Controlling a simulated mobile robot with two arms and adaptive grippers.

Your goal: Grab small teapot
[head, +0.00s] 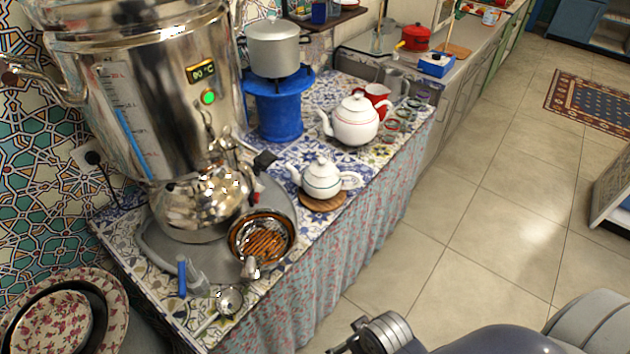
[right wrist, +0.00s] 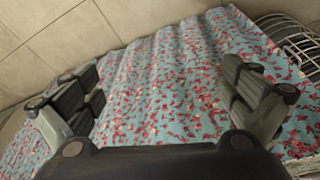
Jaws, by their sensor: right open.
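The small white teapot (head: 322,179) stands upright on a round wooden coaster (head: 323,202) near the front edge of the tiled counter in the head view. Its spout points left and its handle right. My right gripper (right wrist: 166,98) is open and empty in the right wrist view, facing the floral cloth (right wrist: 170,85) that hangs below the counter. No teapot shows in that view. My right arm comes in at the bottom right of the head view, apart from the teapot. My left gripper is in neither view.
A larger white teapot (head: 353,121) and a red jug (head: 377,95) stand behind. The big samovar (head: 150,110) stands on a tray at left with a strainer bowl (head: 262,238). A blue stove (head: 275,112) carries a pot (head: 273,48).

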